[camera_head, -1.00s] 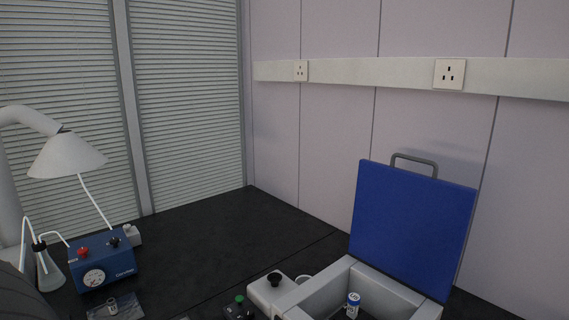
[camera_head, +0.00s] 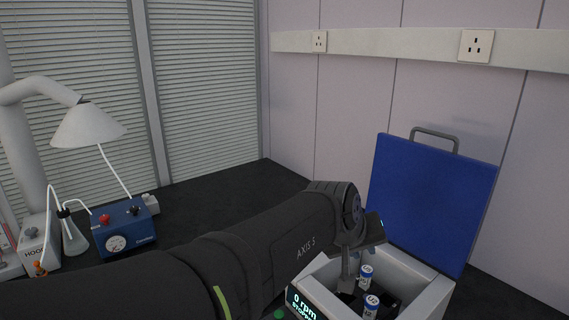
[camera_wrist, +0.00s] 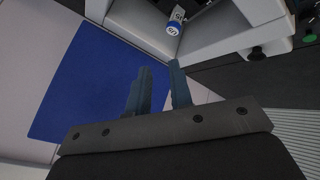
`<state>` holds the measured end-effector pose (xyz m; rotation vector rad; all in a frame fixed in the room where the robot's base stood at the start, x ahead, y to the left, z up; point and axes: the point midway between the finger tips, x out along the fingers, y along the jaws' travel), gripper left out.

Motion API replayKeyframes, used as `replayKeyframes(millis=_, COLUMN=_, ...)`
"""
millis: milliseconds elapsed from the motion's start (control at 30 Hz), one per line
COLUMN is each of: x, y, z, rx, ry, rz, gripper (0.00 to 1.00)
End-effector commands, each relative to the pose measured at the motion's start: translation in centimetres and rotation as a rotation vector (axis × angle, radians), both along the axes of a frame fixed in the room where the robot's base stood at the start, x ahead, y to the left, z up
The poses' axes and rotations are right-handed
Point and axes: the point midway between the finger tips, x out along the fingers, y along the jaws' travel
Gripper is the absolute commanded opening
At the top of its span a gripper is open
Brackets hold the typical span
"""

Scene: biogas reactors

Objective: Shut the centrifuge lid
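The centrifuge (camera_head: 428,298) is a light grey box at the lower right with a display reading "0 rpm". Its blue lid (camera_head: 430,200) stands open, nearly upright at the back, with a grey handle (camera_head: 435,133) on its top edge. In the wrist view the lid (camera_wrist: 95,80) shows at the left, beyond the fingers. My gripper (camera_head: 348,283) hangs over the left part of the open centrifuge, in front of the lid and apart from its handle. In the wrist view my gripper (camera_wrist: 160,85) has a gap between its fingers, with nothing in it.
Vials with blue and white caps (camera_head: 371,302) stand inside the centrifuge. A blue pump box (camera_head: 125,228), a flask (camera_head: 74,238) and a white lamp-like hood (camera_head: 88,125) are at the left. The wall (camera_head: 350,110) is close behind the lid. The dark bench (camera_head: 215,190) is clear at the back.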

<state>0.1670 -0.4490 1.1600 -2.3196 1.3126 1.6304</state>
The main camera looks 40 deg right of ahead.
Motion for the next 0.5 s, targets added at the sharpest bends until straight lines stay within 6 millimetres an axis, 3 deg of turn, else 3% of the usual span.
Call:
replayKeyframes(millis=100, x=0.4, y=-4.6, z=6.6, rx=-0.213, ry=0.176, rz=0.113, gripper=0.20)
replayKeyframes(millis=300, x=1.1, y=-9.4, z=17.0, rx=-0.505, ry=0.460, rz=0.244, gripper=0.20)
replayKeyframes(millis=400, x=1.4, y=-10.4, z=20.5, rx=-0.593, ry=0.556, rz=0.277, gripper=0.20)
replayKeyframes(millis=500, x=1.6, y=-10.9, z=22.4, rx=-0.639, ry=0.611, rz=0.294, gripper=0.20)
